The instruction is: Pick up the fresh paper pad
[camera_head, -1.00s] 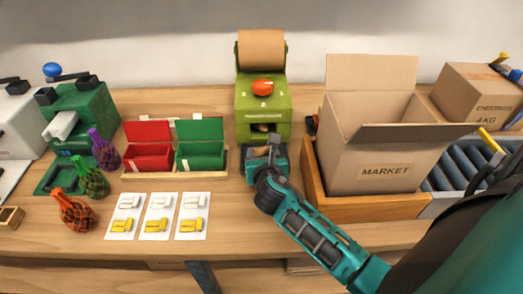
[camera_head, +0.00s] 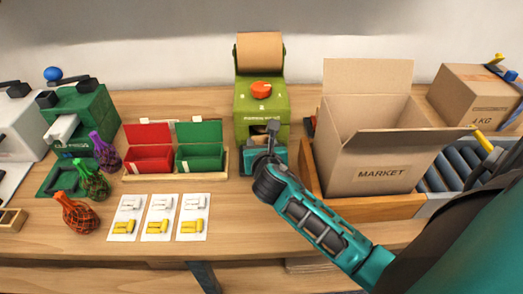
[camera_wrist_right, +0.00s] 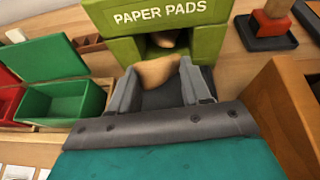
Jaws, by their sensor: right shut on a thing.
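The green paper pad dispenser (camera_head: 262,104), labelled PAPER PADS in the right wrist view (camera_wrist_right: 172,17), stands at the back middle of the table. My right gripper (camera_head: 272,136) is just in front of its slot. In the right wrist view my right gripper (camera_wrist_right: 158,75) is shut on a brown paper pad (camera_wrist_right: 157,70), held between its two grey fingers at the slot mouth. Another bit of brown paper (camera_wrist_right: 166,38) shows deeper in the slot. In the head view the held pad is mostly hidden by the gripper. My left gripper is not in view.
An open MARKET carton (camera_head: 370,170) in a wooden tray (camera_head: 375,207) stands close on the right. Red (camera_head: 148,157) and green (camera_head: 200,156) bins stand on the left. The table front is clear.

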